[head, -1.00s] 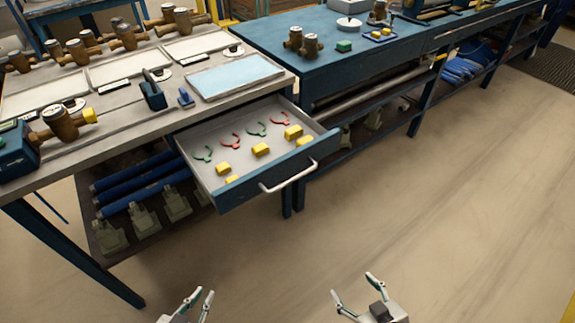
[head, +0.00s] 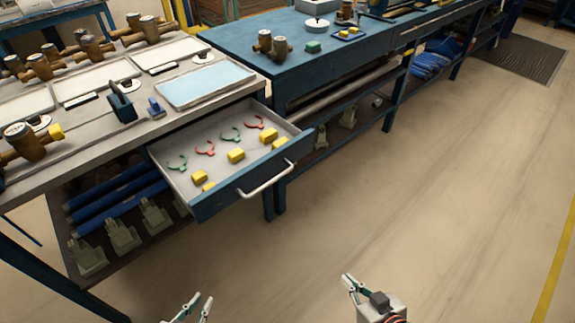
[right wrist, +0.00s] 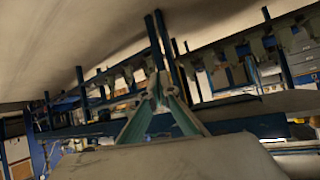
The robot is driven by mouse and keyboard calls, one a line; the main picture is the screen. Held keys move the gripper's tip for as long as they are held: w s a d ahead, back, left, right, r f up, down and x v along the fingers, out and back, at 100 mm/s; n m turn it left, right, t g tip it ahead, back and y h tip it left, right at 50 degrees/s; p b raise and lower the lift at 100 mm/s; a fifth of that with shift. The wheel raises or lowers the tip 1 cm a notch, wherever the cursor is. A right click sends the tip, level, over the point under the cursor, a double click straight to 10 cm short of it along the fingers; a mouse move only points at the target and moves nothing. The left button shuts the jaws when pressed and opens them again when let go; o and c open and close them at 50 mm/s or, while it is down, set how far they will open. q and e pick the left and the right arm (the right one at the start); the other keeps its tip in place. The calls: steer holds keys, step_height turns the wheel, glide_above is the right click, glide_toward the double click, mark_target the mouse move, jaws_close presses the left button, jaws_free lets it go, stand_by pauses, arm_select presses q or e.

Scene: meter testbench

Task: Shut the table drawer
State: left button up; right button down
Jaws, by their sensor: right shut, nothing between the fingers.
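The table drawer (head: 220,200) is pulled out from under the grey-topped workbench (head: 130,150). Its blue front carries a pale bar handle (head: 268,181). Inside lie several yellow blocks (head: 236,156) and red and green hook-shaped pieces (head: 231,135). My left gripper (head: 203,297) is open and empty at the bottom edge of the head view, below the drawer and apart from it. My right gripper (head: 348,281) is shut and empty, to the right of and below the handle, apart from it. Its fingertips meet in the right wrist view (right wrist: 158,92).
A blue bench (head: 310,65) adjoins at the back right, with a shelf below. Blue rolls (head: 125,200) and green-grey fittings (head: 122,235) sit on the lower shelf under the drawer's bench. The floor (head: 430,190) to the right is clear.

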steer(key=w+a+r+m+t+y, duration=0.1)
steer(key=w+a+r+m+y, duration=0.25)
steer(key=w+r+m, duration=0.5)
steer(key=m+t+y, duration=0.3)
steer(key=m+y, duration=0.1)
steer(key=m, duration=0.1)
glide_toward(291, 157)
steer(key=p+x, duration=0.1)
steer(key=x, duration=0.6)
steer(key=shift+s+p, duration=0.1)
steer(key=shift+p, duration=0.3)
